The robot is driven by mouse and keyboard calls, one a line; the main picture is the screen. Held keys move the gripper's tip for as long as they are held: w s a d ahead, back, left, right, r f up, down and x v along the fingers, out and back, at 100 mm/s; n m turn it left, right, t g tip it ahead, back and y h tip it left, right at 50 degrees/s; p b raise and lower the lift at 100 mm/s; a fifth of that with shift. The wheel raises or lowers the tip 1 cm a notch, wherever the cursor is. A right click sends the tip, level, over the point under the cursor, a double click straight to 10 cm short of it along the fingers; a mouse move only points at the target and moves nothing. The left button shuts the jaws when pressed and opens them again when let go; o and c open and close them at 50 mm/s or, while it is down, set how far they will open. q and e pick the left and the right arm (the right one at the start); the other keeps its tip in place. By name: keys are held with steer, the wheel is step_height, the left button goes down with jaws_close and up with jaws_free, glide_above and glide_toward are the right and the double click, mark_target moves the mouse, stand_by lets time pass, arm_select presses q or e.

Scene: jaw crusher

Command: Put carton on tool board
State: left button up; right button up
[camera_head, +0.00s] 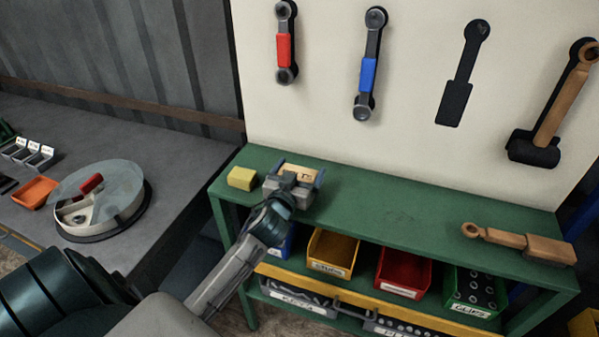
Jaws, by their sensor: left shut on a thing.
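The tan carton (298,170) is at the left part of the green bench top (395,205), in front of the tool board. My left gripper (293,179) reaches in from the lower left and is shut on the carton, with a finger on each side. The gripper hides much of the carton's near side. I cannot tell whether the carton touches the bench top. The cream tool board (420,150) stands upright behind the bench. My right gripper is not in view.
A yellow block (242,178) sits just left of the carton. A wooden-handled tool (520,243) lies at the bench's right end. Coloured bins, including a yellow one (333,252), fill the shelf below. Wrenches hang on the board. The bench top's middle is clear.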

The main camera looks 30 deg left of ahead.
arm_select(q)
steer(key=o, duration=1.1)
steer(key=shift+c, duration=0.2)
steer(key=shift+r, duration=0.2)
steer(key=b+v, duration=0.3)
steer(key=v, duration=0.9)
steer(key=shift+b, duration=0.35)
steer(key=shift+d, duration=0.1)
